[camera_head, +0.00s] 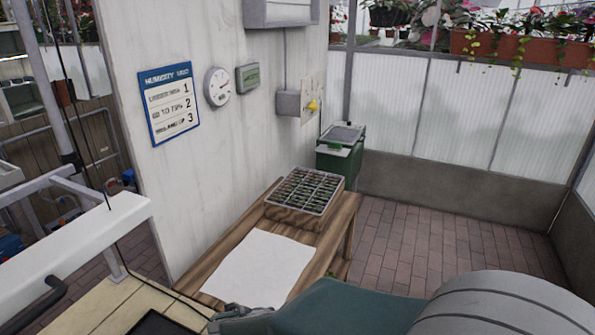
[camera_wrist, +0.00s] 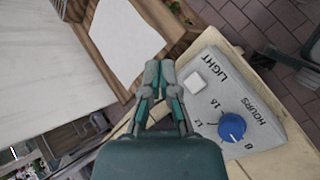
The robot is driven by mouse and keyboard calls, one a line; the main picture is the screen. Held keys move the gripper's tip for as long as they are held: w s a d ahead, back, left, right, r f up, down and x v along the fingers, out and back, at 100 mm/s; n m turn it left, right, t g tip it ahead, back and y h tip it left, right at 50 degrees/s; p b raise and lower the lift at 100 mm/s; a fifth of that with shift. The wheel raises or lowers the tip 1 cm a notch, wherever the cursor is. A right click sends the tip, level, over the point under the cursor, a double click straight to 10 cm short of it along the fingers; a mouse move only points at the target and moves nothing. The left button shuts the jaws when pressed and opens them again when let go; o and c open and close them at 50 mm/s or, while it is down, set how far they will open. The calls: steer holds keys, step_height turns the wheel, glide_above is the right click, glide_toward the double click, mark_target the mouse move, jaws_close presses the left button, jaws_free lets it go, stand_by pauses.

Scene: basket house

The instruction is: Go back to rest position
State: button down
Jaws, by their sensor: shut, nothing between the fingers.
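My gripper (camera_wrist: 159,72) is shut and empty in the wrist view, its two fingertips together. Whether the gripper touches the box cannot be told. In the head view my teal and grey arm fills the lower right, and the fingers cannot be made out clearly there. The box is not visible in the head view.
A wooden bench (camera_head: 340,222) carries a white sheet (camera_head: 262,268) and a seedling tray (camera_head: 303,193). A humidity sign (camera_head: 170,103), a round gauge (camera_head: 217,87) and a box with a yellow knob (camera_head: 312,105) are on the wall. A green bin (camera_head: 340,150) stands behind. Brick floor (camera_head: 440,235) is clear at right.

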steer(key=s+d+r+m+g, duration=0.2)
steer(key=s+d+r+m, duration=0.25)
steer(key=d+m, duration=0.35)
steer(key=s+d+r+m+g, duration=0.25)
steer(key=d+r+m, duration=0.3)
steer(key=d, duration=0.45)
steer(key=s+d+r+m+t+y, duration=0.2)
steer(key=s+r+m+y, duration=0.1)
steer(key=s+m, duration=0.4)
steer(key=shift+r, duration=0.15)
